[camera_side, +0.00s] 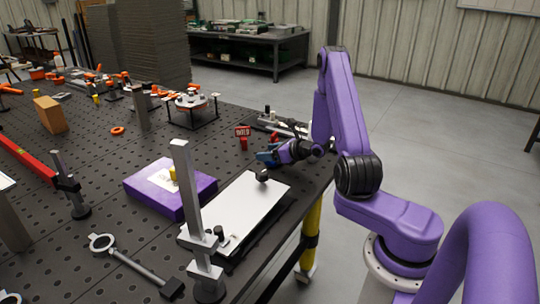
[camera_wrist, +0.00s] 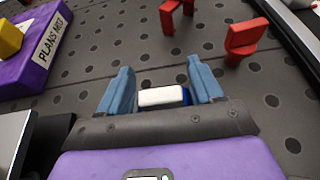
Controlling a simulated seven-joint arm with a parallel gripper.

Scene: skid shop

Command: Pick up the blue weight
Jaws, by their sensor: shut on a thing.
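My gripper (camera_wrist: 161,84) shows in the wrist view with its two blue fingers on either side of a small block with a white face and a blue end, which I take to be the blue weight (camera_wrist: 163,97). The fingers are shut on it. Its lower part is hidden by the gripper body. In the side view my gripper (camera_side: 269,156) is low over the right part of the perforated table. There the weight cannot be told apart from the blue fingers.
Red pieces (camera_wrist: 240,40) stand just beyond my gripper, one with a sign (camera_side: 243,131). A purple box (camera_side: 171,187) with a yellow piece on top is to the left. A white plate (camera_side: 238,208) and a grey post (camera_side: 190,195) stand nearer the camera. The table's right edge is close.

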